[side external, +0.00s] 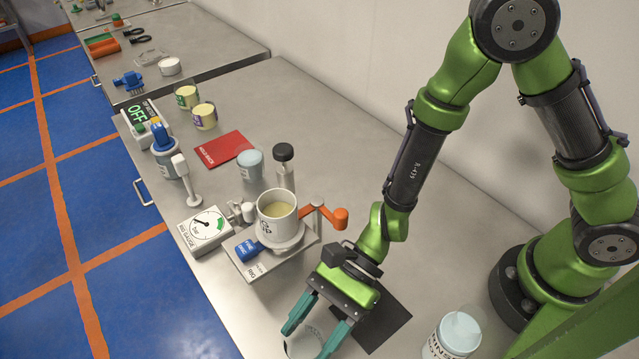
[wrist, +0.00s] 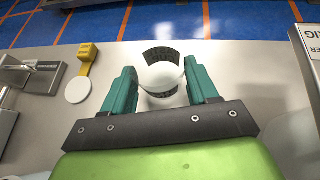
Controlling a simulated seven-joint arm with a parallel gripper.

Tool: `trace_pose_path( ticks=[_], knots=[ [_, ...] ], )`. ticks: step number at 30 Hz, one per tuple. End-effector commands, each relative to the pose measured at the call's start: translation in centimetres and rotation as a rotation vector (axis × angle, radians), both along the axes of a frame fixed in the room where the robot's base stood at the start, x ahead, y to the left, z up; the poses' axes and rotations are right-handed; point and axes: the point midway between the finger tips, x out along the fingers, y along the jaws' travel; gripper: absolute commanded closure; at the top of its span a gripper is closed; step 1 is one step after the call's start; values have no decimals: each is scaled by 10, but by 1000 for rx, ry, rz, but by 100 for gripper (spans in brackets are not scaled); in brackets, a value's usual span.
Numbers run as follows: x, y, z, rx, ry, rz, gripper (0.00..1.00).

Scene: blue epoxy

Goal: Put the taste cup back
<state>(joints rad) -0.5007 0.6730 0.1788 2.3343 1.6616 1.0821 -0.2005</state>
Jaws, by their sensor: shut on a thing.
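The taste cup, a small pale cup (side external: 303,344), sits between my gripper's fingers at the bottom edge of the side view, partly cut off. In the wrist view the pale cup (wrist: 161,76) is between the two teal fingers, with dark patches showing behind and below it. My gripper (side external: 312,326) points down and is shut on the cup; it also shows in the wrist view (wrist: 162,86). I cannot tell whether the cup touches the table or is slightly raised.
A rig (side external: 262,262) with a white pot (side external: 277,213) and orange-handled crank (side external: 322,214) stands to the left. A white jar (side external: 452,335) stands to the right. A yellow-handled tool (wrist: 86,60) lies left in the wrist view.

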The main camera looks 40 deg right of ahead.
Motion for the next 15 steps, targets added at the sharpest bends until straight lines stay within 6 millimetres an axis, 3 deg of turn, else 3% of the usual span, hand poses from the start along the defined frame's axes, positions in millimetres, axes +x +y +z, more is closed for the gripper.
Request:
trace_pose_path(
  ticks=[2, 3, 7, 8, 15],
  knots=[
    [0, 0, -3, 0, 2, -1, 79],
    [0, 0, -3, 0, 2, -1, 40],
    [0, 0, -3, 0, 1, 0, 20],
    [0, 0, -3, 0, 1, 0, 16],
    [0, 0, -2, 0, 1, 0, 16]
  ],
)
